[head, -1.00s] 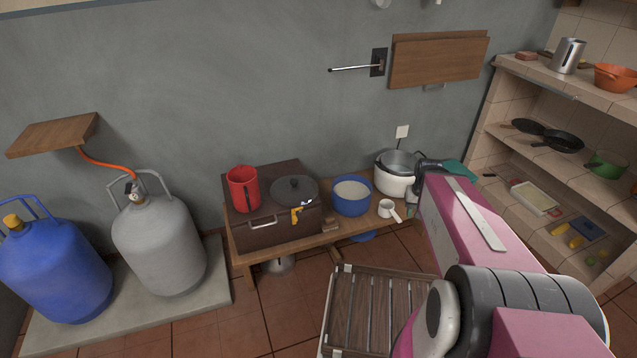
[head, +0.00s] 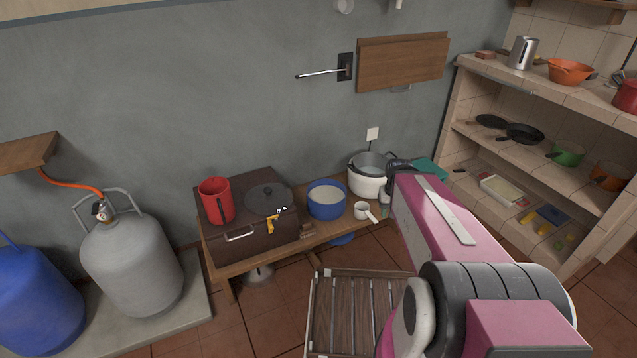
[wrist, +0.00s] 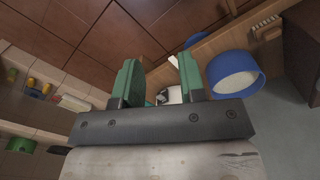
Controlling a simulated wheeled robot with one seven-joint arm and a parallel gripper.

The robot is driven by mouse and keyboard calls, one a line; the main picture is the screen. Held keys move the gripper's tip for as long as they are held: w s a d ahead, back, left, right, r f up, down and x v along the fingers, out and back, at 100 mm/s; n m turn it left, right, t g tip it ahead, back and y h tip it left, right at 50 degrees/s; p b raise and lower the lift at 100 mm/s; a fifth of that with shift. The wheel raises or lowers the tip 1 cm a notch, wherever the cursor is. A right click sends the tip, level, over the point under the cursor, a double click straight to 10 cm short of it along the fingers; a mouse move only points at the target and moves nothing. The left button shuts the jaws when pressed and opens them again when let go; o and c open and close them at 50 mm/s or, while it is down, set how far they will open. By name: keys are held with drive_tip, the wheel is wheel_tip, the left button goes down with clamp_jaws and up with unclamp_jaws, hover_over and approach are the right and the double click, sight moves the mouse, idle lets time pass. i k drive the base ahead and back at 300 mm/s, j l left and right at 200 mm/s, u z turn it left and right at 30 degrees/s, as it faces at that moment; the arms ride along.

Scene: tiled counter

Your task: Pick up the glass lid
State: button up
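A round dark grey lid with a black knob (head: 269,197) lies on the dark brown box on the low wooden table in the head view; I cannot tell for sure that it is glass. The lid does not show clearly in the wrist view. My gripper (wrist: 158,68) has two green fingers spread apart with nothing held between them. In the head view its green part (head: 430,169) shows beyond my pink arm, to the right of the lid and well apart from it.
A red pitcher (head: 216,201) stands left of the lid on the brown box (head: 262,238). A blue pot (head: 326,201), a small white pan (head: 363,211) and a white pot (head: 367,180) stand right. A slatted wooden rack (head: 345,315) is in front. Tiled shelves (head: 500,160) stand right.

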sight(268, 198)
drive_tip(key=j, duration=0.45)
drive_tip(key=k+j, duration=0.15)
drive_tip(key=j, duration=0.3)
drive_tip(key=j+z, duration=0.1)
drive_tip(key=j, duration=0.35)
drive_tip(key=k+j, duration=0.15)
drive_tip(key=j, duration=0.3)
